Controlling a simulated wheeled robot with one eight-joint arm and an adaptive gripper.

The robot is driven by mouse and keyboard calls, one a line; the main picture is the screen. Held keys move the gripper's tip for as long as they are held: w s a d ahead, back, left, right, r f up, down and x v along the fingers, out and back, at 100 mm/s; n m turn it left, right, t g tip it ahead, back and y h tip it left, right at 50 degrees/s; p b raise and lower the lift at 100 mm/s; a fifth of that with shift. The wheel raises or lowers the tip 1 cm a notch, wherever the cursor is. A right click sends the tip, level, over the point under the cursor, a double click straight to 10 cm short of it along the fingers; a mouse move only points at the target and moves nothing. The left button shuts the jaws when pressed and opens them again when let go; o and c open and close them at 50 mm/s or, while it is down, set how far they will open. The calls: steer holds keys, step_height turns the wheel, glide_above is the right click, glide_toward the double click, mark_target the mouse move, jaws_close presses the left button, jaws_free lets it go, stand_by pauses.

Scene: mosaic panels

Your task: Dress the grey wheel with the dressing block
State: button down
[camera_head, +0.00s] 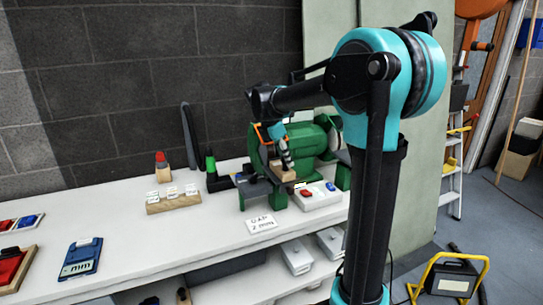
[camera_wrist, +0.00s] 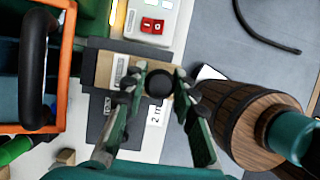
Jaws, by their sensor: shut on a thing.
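The green bench grinder (camera_head: 305,139) stands on the white bench. The grey wheel cannot be clearly picked out; the orange-framed guard (camera_head: 264,132) and my arm cover that side. The dressing block (camera_head: 283,174) is a pale wooden block at the front of the grinder, just below my gripper (camera_head: 286,158). In the wrist view the block (camera_wrist: 112,71) lies beneath the fingertips, over a dark grey plate. My gripper (camera_wrist: 158,78) is shut on it at a round black knob between the fingers. Whether the block touches the plate or the wheel, I cannot tell.
A switch box (camera_head: 318,196) with a red button is right of the block. A lettered white card (camera_head: 261,224) lies in front. A wooden rack (camera_head: 173,203) with labelled pieces stands left. The wrist view shows a wooden barrel (camera_wrist: 245,110).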

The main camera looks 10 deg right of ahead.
steer(key=shift+w+a, duration=0.3)
steer(key=shift+w, duration=0.55)
stand_by(0.5)
steer(key=shift+s, duration=0.15)
stand_by(0.7)
steer(key=shift+s+d, duration=0.25)
steer(key=shift+s, duration=0.4)
steer(key=shift+s+d, duration=0.2)
steer(key=shift+s, duration=0.45)
steer(key=shift+w+a, duration=0.25)
steer(key=shift+w, duration=0.5)
steer(key=shift+w+a, duration=0.2)
steer(key=shift+w, duration=0.5)
stand_by(0.6)
steer(key=shift+s, duration=0.1)
stand_by(0.8)
steer(key=shift+s+d, duration=0.25)
steer(key=shift+s, duration=0.45)
steer(key=shift+s+d, duration=0.2)
steer(key=shift+s, duration=0.45)
steer(key=shift+w, duration=0.15)
